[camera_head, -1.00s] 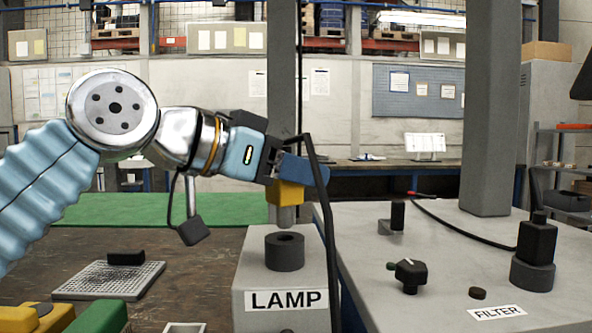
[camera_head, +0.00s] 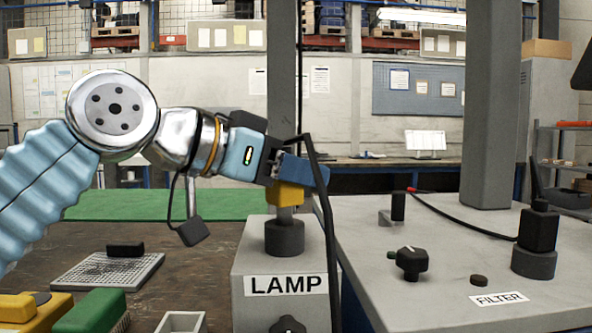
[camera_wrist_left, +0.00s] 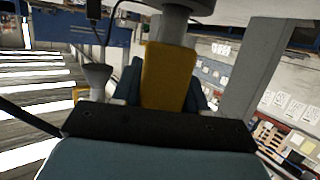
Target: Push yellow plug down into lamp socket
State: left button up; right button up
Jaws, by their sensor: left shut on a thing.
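My left gripper (camera_head: 290,178) is shut on the yellow plug (camera_head: 285,195), which it holds upright over the lamp socket (camera_head: 285,240). The yellow plug (camera_wrist_left: 168,75) also shows between the fingers in the left wrist view. The plug's grey lower part reaches the mouth of the dark round socket, and its tip is hidden there. The yellow body is still above the socket rim. The socket stands on a grey box labelled LAMP (camera_head: 250,262). My right gripper is not in view.
A black cable hangs beside the gripper, in front of the LAMP box. At right, a grey console (camera_head: 420,300) carries a black knob (camera_head: 411,262) and a black plug (camera_head: 538,230) in the FILTER socket. A perforated tray (camera_head: 75,272) and a green-backed brush (camera_head: 93,312) lie at left.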

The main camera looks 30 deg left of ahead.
pick_arm(q)
jog(key=shift+f+b, duration=0.95)
jog(key=shift+f, duration=0.15)
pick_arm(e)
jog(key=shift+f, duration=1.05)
pick_arm(q)
jog(key=o, duration=1.2)
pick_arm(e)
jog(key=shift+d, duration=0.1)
pick_arm(q)
jog(key=shift+s+a+r, duration=0.3)
jog(key=shift+s, duration=0.3)
jog(key=p+v, duration=0.1)
jog(key=v, duration=1.1)
jog(key=shift+s+a, duration=0.15)
jog(key=shift+s, duration=0.05)
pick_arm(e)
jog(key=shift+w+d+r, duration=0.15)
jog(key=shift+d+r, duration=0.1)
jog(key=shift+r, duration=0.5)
pick_arm(q)
jog(key=shift+f, duration=0.1)
